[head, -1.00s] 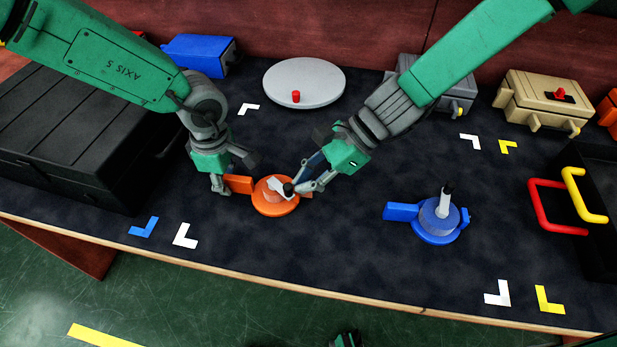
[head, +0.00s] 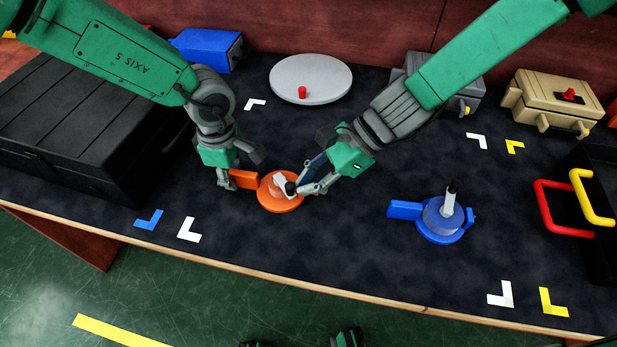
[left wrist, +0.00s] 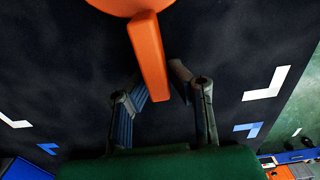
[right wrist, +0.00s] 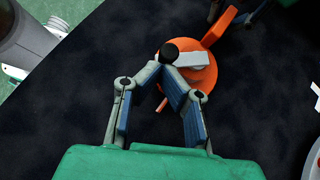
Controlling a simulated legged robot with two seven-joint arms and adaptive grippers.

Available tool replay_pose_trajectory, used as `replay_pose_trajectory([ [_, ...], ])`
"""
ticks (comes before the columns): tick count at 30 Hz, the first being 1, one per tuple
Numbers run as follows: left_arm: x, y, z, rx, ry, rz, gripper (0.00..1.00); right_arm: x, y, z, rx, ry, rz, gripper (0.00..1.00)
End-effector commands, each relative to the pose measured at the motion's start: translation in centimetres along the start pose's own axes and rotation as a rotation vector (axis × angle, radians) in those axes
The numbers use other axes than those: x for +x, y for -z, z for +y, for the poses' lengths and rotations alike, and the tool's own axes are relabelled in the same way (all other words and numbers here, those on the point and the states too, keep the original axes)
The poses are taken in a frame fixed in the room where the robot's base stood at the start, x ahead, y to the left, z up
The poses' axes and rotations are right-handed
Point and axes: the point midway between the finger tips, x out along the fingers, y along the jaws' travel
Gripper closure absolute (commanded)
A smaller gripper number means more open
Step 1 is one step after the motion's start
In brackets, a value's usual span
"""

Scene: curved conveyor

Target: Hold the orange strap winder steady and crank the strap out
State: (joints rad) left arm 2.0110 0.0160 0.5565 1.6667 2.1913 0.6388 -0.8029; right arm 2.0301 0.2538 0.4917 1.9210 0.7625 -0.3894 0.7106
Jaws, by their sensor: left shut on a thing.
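The orange strap winder (head: 281,199) lies on the dark table, with its flat handle pointing left and a pale crank arm ending in a black knob (right wrist: 168,51) on top. My left gripper (head: 232,182) is shut on the winder's handle (left wrist: 148,50), whose end lies between the fingers in the left wrist view. My right gripper (right wrist: 159,70) is at the crank, its fingertips drawn close together at the black knob. The picture does not show clearly whether they grip the knob. The strap is hard to make out.
A blue winder (head: 441,222) with an upright crank stands to the right. A grey disc (head: 312,75) with a red knob is behind. A black case (head: 75,130) is at left, and a black bin with red (head: 548,212) and yellow handles at right.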

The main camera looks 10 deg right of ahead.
Motion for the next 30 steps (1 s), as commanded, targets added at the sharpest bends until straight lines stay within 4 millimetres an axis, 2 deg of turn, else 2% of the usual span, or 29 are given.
replay_pose_trajectory([
  [12,-0.1,0.0,0.1,-0.002,-0.002,-0.001,1.0,1.3,-1.2,1.2,0.0,-0.003,-0.002,1.0],
  [30,-0.1,-0.1,0.1,-0.001,-0.001,-0.002,1.0,2.1,-2.0,1.5,0.0,-0.002,-0.001,1.0],
])
